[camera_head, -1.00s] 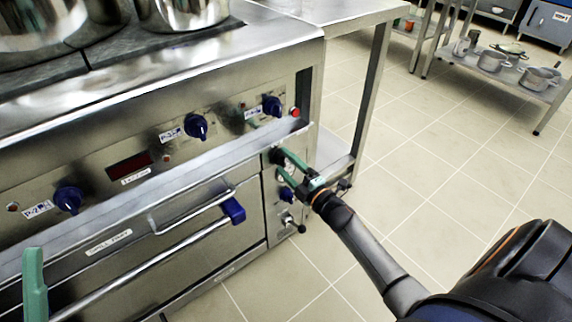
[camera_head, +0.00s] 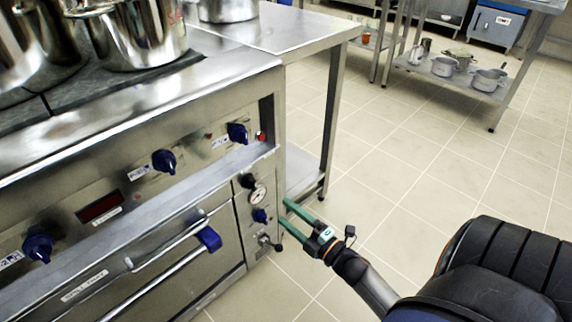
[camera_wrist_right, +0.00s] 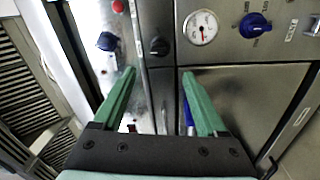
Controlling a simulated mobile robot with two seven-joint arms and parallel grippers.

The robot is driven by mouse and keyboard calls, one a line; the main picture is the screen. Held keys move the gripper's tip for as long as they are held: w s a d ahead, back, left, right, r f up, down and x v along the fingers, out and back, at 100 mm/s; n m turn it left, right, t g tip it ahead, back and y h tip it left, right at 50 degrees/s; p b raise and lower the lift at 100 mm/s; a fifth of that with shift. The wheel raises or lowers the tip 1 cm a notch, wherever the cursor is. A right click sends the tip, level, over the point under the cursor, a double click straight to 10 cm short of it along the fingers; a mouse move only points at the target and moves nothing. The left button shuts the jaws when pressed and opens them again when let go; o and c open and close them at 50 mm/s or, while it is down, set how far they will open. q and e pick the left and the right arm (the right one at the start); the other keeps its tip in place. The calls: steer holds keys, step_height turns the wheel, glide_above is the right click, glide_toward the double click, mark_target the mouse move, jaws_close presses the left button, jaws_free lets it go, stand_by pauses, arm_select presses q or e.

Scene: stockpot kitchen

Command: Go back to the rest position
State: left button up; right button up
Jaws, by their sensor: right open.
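My right gripper (camera_head: 290,219) has green fingers and is open and empty. In the head view it is in front of the right end of the steel stove (camera_head: 150,125), beside the small panel with the gauge (camera_head: 257,194) and a blue knob (camera_head: 260,215). In the right wrist view my right gripper (camera_wrist_right: 160,100) has its fingers spread with nothing between them, and the stove front lies beyond. My left gripper does not show in the head view now.
Large steel pots (camera_head: 145,35) stand on the stove top. A steel table (camera_head: 290,30) adjoins the stove on the right. A rack (camera_head: 480,85) with pots stands farther back. The tiled floor (camera_head: 400,190) between them is clear. A blue cabinet (camera_head: 495,27) is at the back.

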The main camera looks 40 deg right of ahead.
stand_by(0.3)
